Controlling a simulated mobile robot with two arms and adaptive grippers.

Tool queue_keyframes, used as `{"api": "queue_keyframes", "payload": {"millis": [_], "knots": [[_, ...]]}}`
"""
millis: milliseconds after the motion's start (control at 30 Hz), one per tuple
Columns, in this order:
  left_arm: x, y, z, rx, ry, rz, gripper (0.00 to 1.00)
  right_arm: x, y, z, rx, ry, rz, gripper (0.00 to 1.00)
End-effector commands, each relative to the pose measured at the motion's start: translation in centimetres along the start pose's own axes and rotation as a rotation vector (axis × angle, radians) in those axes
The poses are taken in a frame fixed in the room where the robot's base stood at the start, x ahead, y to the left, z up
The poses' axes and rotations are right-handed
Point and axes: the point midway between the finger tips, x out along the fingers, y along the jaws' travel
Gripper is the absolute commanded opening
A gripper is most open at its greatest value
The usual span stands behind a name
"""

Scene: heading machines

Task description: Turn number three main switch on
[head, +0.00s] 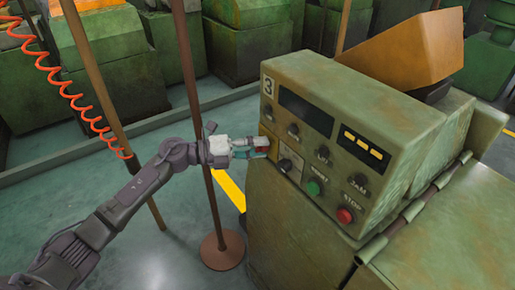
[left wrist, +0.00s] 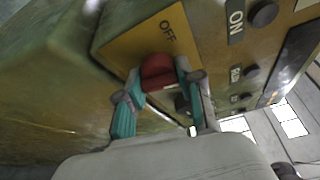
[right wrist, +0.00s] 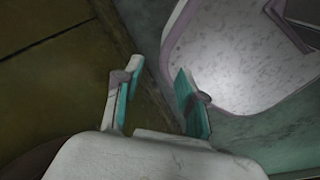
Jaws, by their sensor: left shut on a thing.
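The control box marked 3 (head: 350,110) stands at the right in the head view. Its main switch is a red knob (left wrist: 158,70) on a yellow plate (left wrist: 120,48) in the left wrist view. The word OFF is above the knob, and a plate reading ON is to the right. My left gripper (head: 264,148) reaches the box's left front. Its teal fingers are on either side of the red knob and shut on it. My right gripper (right wrist: 158,75) is open and empty in the right wrist view, and is not seen in the head view.
The box front also has a green button (head: 314,188), a red stop button (head: 344,215) and several black knobs. A brown pole on a round base (head: 222,250) stands close to my left arm. Green machines (head: 105,50) line the back. Floor is open at lower left.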

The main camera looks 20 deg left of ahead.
Motion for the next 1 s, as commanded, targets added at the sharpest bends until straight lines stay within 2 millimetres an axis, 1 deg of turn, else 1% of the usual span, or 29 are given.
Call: {"api": "queue_keyframes", "payload": {"millis": [200,500,800,1000], "knots": [[-0.1,0.0,0.0,0.190,0.003,0.083,0.02,-0.3,-0.1,0.0,0.000,0.000,-0.001,0.40],[0.0,-0.1,-0.1,0.401,0.003,0.169,0.02,-1.1,-0.1,-0.1,0.001,0.000,-0.001,0.40],[0.0,0.0,-0.1,0.522,0.003,0.219,0.02,-1.7,0.0,-0.1,0.000,0.000,0.000,0.40],[0.0,0.1,-0.1,0.550,0.003,0.230,0.02,-1.8,0.1,-0.1,0.000,0.000,0.001,0.40]]}}
